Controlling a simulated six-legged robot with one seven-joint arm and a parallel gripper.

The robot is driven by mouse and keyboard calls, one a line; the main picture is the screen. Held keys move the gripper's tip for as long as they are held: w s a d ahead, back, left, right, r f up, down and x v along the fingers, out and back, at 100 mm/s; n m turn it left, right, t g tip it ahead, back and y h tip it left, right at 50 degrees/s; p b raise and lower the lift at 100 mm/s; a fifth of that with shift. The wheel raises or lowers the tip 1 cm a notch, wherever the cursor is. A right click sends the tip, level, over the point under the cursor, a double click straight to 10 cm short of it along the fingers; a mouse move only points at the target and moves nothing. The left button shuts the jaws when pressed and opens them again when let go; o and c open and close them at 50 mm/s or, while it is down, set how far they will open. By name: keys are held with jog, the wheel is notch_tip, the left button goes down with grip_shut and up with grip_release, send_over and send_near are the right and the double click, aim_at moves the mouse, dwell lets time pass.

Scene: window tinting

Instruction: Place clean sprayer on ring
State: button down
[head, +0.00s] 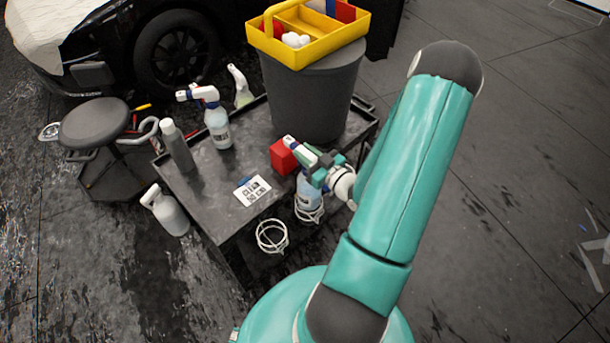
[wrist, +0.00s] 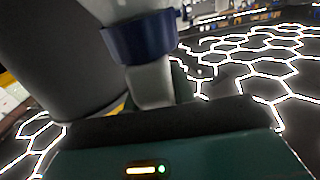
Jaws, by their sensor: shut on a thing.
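My gripper (head: 322,172) is shut on a sprayer with a white head, a blue collar and a pale blue bottle (head: 309,192). The sprayer is roughly upright at the near right edge of the cart. In the wrist view its blue collar (wrist: 140,37) and pale neck show close up beyond the gripper's edge. A white wire ring (head: 309,214) shows at the bottle's lower end; I cannot tell whether the bottle is inside it or just above. A second white wire ring (head: 272,237) to its left is empty. Both rings are at the cart's near edge.
The dark cart (head: 215,185) holds a red block (head: 283,157), a printed card (head: 252,190), a grey bottle (head: 177,146), another blue-collared sprayer (head: 217,127) and a large grey bin (head: 312,95). A yellow tray (head: 318,50) sits on the bin. A stool (head: 95,122) stands left.

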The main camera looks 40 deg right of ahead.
notch_tip(320, 180, down, 10)
dwell(0.5)
jog(key=shift+f, duration=0.1)
jog(key=c, duration=1.2)
grip_release()
jog(key=shift+o, duration=0.2)
jog(key=s, duration=1.2)
jog(key=shift+d+r, duration=0.15)
jog(key=shift+r, duration=0.05)
